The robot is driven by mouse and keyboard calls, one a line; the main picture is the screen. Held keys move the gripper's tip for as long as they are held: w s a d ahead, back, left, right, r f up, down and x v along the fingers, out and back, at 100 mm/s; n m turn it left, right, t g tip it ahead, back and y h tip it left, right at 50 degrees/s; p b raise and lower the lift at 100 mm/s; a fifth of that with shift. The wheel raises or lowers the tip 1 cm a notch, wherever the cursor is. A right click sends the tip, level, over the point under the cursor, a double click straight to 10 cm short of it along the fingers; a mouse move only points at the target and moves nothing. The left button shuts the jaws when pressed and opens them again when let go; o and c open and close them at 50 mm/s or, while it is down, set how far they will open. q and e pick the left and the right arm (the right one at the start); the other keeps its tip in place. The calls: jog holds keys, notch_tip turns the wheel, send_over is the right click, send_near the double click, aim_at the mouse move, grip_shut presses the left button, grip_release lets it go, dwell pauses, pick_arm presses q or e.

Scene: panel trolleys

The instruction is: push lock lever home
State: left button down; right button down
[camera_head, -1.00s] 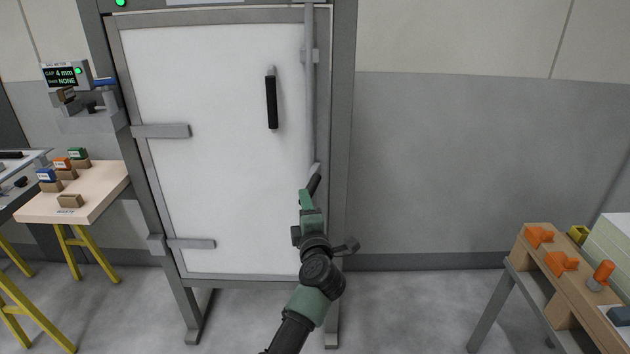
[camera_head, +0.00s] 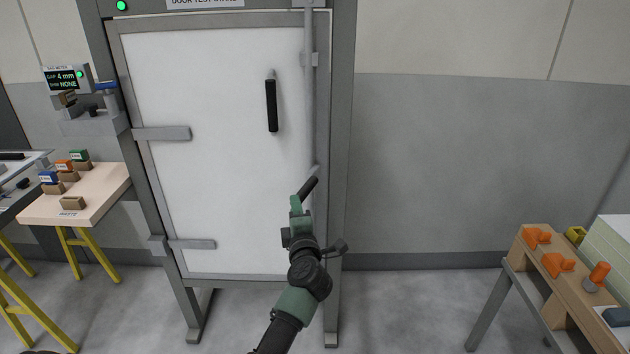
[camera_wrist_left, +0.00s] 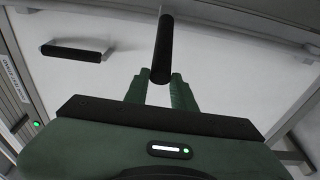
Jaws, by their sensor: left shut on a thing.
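The lock lever (camera_head: 307,188) is a short black-gripped handle at the foot of the grey vertical rod on the right side of the white door (camera_head: 215,190). It slants down and to the left from its pivot. My left gripper (camera_head: 297,203), green with a dark wrist, is at the lever's lower end. The lever's held end is partly hidden by the gripper. My right gripper is out of view.
A black door handle (camera_head: 271,105) sits higher on the door. A pale table (camera_head: 100,195) with small colored blocks stands at left. A wooden bench (camera_head: 545,275) with orange parts is at lower right. The floor between the door and bench is clear.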

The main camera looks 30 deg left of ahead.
pick_arm(q)
jog(key=shift+s+a+p, duration=0.2)
jog(key=shift+a+p, duration=0.05)
jog(key=shift+a, duration=0.35)
jog(key=shift+s+a+p, duration=0.15)
jog(key=shift+a+p, duration=0.1)
jog(key=shift+a, duration=0.35)
jog(key=a, duration=0.1)
jog(key=a+p, duration=0.1)
jog(key=a, duration=0.1)
jog(key=a+p, duration=0.1)
jog(key=shift+s+a, duration=0.25)
jog(key=shift+w+a+p, duration=0.2)
jog(key=shift+a+p, duration=0.1)
jog(key=shift+a, duration=0.85)
jog(key=shift+w+a+p, duration=0.15)
jog(key=shift+a+p, duration=0.15)
jog(key=shift+a, duration=0.8)
